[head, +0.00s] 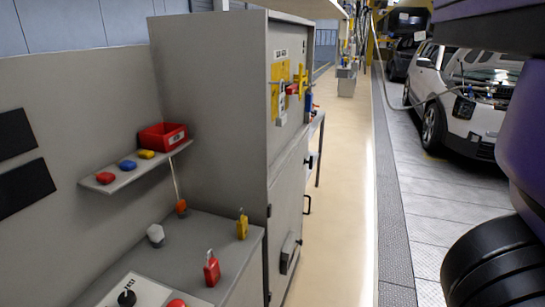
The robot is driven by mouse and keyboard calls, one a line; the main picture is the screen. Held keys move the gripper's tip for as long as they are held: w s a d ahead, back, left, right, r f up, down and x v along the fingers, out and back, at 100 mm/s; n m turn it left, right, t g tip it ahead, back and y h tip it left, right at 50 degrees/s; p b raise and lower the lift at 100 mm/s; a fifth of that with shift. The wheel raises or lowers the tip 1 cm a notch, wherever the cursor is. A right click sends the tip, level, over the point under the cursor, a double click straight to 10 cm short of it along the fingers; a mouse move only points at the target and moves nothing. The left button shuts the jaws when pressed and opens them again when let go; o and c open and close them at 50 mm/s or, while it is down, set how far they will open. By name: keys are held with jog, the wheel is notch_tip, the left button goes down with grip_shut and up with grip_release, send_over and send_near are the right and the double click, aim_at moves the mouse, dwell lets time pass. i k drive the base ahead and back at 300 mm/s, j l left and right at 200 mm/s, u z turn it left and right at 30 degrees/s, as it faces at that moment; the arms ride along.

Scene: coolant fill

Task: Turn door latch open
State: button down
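A tall grey cabinet (212,110) stands left of centre, its door side (287,190) facing right toward the aisle and seen at a steep angle. A yellow plate (280,90) with a grey hanging part is fixed higher up. Parts of my arm fill the right edge; my gripper is not in view.
A grey bench (200,250) at left holds red and yellow padlocks (212,269) and a control panel (135,292). A shelf (135,173) with a red bin (163,136) is above. The tan aisle (335,200) is clear. A white car (465,95) stands at right.

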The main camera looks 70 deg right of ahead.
aim_at(310, 162)
jog(key=z, duration=2)
jog(key=i+l+z, duration=0.1)
jog(key=i+l, duration=0.6)
jog(key=i, duration=0.2)
jog(key=i+l+z, duration=0.15)
jog(key=i+l, duration=0.2)
jog(key=i, duration=0.15)
jog(key=i+l, duration=0.3)
jog(key=i, duration=0.15)
jog(key=l+z, duration=0.05)
